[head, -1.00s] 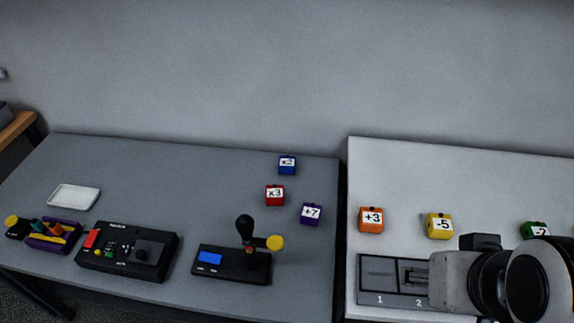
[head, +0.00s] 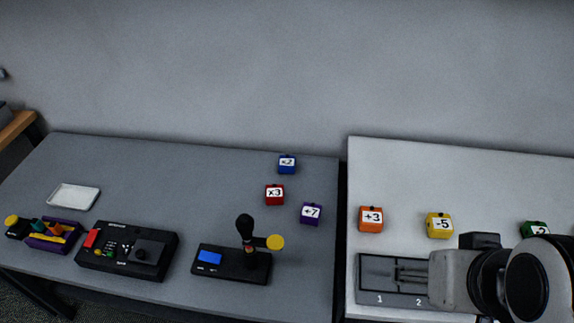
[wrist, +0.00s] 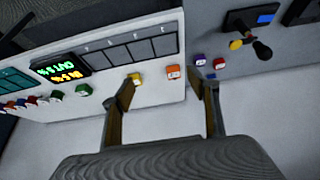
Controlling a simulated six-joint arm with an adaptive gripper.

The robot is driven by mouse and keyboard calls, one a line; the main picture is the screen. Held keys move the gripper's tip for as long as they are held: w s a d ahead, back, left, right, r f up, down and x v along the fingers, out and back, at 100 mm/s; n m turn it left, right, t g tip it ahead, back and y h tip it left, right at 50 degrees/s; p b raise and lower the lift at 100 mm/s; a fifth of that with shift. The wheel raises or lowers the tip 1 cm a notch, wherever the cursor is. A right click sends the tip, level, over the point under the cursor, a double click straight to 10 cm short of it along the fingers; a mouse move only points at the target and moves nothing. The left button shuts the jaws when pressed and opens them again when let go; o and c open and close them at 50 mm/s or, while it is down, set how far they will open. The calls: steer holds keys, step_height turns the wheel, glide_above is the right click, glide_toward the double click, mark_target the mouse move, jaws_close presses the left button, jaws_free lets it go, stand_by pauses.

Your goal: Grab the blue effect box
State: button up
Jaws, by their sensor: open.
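The blue effect box (head: 287,164), with a white label, sits at the back right of the dark grey table, behind the red x3 box (head: 275,195). In the wrist view a small blue patch that looks like it (wrist: 211,77) lies beside my right-hand finger, partly hidden. My gripper (head: 398,272) is over the slotted tray on the white table, far to the right and front of the blue box. In the wrist view my gripper (wrist: 166,88) is open, its two fingers apart with nothing between them.
A purple +7 box (head: 311,214) stands near the red one. Orange (head: 371,219), yellow (head: 439,225) and green (head: 535,229) boxes stand on the white table. A lever device (head: 232,262) stands in front. A narrow dark gap separates the tables.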

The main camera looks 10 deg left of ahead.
steer(key=w+a+t+y, duration=0.1)
steer(key=w+a, duration=0.3)
steer(key=w, duration=0.6)
steer(key=w+a+n+t+y, duration=0.1)
steer(key=w+a, duration=0.4)
steer(key=w, duration=0.4)
steer(key=w+a+t+y, duration=0.1)
steer(key=w+a, duration=0.3)
steer(key=w, duration=0.6)
steer(key=w+a+f+t, duration=0.2)
steer(key=w+a+f, duration=0.55)
steer(key=w, duration=0.35)
steer(key=w+a+f+t+h, duration=0.1)
steer(key=w+a+f, duration=0.25)
steer(key=f, duration=0.45)
steer(key=w+a+f+t, duration=0.1)
steer(key=w+a+f, duration=0.25)
steer(key=f, duration=0.35)
steer(key=h, duration=0.1)
glide_toward(287, 162)
steer(key=shift+w+f+t, duration=0.2)
steer(key=shift+w+t, duration=0.2)
steer(key=shift+w, duration=0.3)
steer(key=shift+a+f, duration=0.15)
steer(key=shift+f, duration=0.35)
steer(key=shift+x, duration=1.15)
